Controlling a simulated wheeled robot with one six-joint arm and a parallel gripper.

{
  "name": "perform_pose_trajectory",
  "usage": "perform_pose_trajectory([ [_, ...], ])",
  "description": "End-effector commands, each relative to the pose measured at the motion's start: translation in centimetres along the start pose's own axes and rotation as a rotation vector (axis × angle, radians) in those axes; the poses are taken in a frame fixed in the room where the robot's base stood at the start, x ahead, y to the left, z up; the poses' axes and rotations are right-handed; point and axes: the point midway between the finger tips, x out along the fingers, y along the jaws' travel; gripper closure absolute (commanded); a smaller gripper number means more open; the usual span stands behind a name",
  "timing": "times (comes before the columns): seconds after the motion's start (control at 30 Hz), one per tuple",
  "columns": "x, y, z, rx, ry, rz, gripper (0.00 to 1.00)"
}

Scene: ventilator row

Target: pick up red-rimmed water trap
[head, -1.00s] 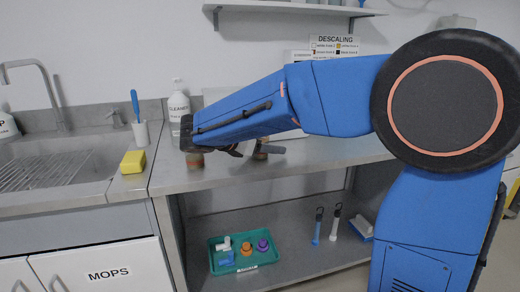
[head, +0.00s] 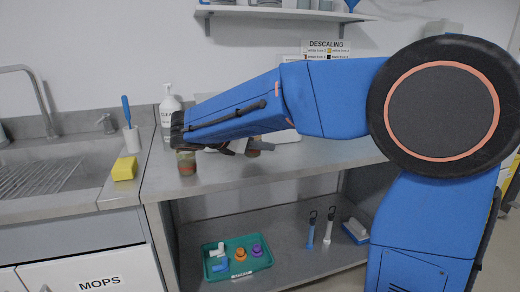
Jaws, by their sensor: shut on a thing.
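My gripper (head: 235,149) is a dark shape below my blue forearm, partly hidden by it. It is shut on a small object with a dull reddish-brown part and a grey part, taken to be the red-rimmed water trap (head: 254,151). The trap looks tilted and a little above the steel counter (head: 300,163). Its rim is too small to make out clearly. A second small jar (head: 187,163), brownish with a reddish band, stands on the counter below my wrist. My wrist hides its top.
A white bottle (head: 168,105) stands behind my wrist. A yellow sponge (head: 124,169) and a cup with a blue brush (head: 131,138) are beside the sink (head: 60,165). A teal tray (head: 262,262) with small parts is on the lower shelf. The counter's front right is clear.

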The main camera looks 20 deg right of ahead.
Motion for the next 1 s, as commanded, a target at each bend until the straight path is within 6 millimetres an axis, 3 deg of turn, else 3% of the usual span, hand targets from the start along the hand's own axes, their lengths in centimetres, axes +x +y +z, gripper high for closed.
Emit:
perform_pose_trajectory([
  [0.6,-2.1,0.0,5.1,0.002,0.000,-0.001,0.84],
  [1.0,-2.9,0.0,6.9,0.001,0.000,0.000,0.84],
])
